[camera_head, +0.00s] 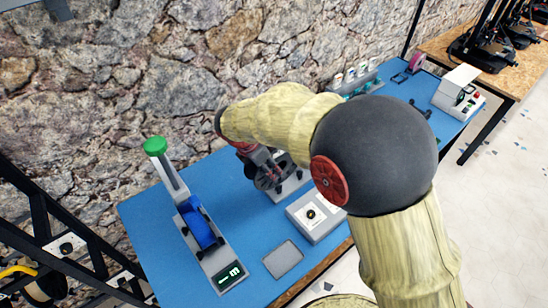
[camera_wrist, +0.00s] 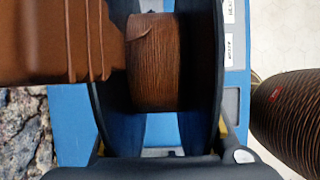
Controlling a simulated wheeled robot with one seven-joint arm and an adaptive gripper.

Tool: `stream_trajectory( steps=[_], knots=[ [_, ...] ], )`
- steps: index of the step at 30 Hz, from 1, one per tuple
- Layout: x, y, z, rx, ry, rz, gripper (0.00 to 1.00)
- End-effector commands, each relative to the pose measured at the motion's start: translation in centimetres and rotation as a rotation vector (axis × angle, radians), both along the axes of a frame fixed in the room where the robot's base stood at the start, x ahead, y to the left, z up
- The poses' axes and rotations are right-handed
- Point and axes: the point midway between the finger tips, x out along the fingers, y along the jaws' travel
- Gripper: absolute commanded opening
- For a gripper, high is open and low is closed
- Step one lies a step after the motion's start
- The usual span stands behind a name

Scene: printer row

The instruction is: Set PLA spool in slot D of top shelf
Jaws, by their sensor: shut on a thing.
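A spool with black flanges and brown filament (camera_wrist: 155,65) fills the middle of the wrist view, close to my gripper. The dark gripper body (camera_wrist: 150,168) runs along the bottom of that view. In the head view my gripper (camera_head: 268,172) is over the blue table near the stone wall, partly hidden by my arm, and is shut on the spool. Whether the spool touches the grey base below cannot be told. A black rack (camera_head: 42,238) with white tags stands at the lower left; I cannot make out which slot is D.
Several small items stand along the far wall. My arm blocks the right middle.

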Motion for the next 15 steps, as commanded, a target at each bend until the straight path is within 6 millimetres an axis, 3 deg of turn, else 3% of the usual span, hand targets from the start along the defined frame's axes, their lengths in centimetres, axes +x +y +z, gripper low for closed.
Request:
stream_trajectory(
  steps=[6, 15],
  knots=[
    [-2.3, 0.9, 1.3, -0.001, -0.001, 0.000, 0.05],
    [-3.0, 1.2, 3.5, 0.000, 0.000, -0.001, 0.05]
  ],
)
